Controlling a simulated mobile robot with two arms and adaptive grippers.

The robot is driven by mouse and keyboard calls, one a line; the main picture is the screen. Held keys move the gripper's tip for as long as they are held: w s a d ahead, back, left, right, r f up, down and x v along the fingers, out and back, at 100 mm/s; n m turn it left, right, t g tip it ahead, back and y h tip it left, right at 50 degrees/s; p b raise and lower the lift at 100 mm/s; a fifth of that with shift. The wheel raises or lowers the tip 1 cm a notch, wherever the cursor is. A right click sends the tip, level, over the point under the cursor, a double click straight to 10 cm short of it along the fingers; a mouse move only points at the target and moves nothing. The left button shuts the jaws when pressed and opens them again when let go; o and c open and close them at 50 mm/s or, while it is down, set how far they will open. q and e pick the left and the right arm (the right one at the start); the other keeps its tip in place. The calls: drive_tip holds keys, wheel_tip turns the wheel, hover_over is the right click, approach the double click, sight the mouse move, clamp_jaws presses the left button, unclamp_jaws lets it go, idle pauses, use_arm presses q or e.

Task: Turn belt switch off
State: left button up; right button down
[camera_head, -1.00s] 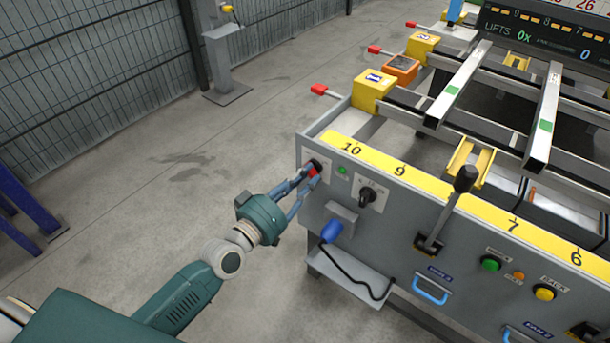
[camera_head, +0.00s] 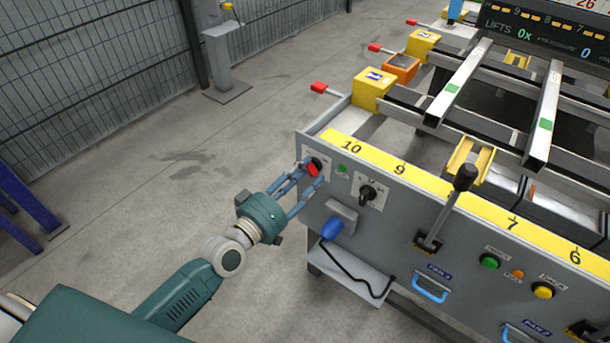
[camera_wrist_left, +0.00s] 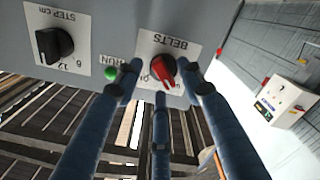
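The belt switch is a red rotary knob (camera_head: 312,170) on a white plate at the left end of the grey front panel. In the left wrist view the knob (camera_wrist_left: 162,68) sits under the label BELTS, turned at a slant; I cannot read its position for certain. My left gripper (camera_head: 308,174) is at the panel with its blue fingers spread around the knob. In the wrist view the left finger stands clear of the knob, and the right finger is close beside it; I cannot tell whether it touches. My right gripper is not in view.
A green RUN lamp (camera_wrist_left: 111,73) and a black STEP cm knob (camera_wrist_left: 54,44) are beside the switch.

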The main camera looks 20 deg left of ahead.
use_arm(q)
drive_tip(key=v, duration=1.2)
idle(0.3)
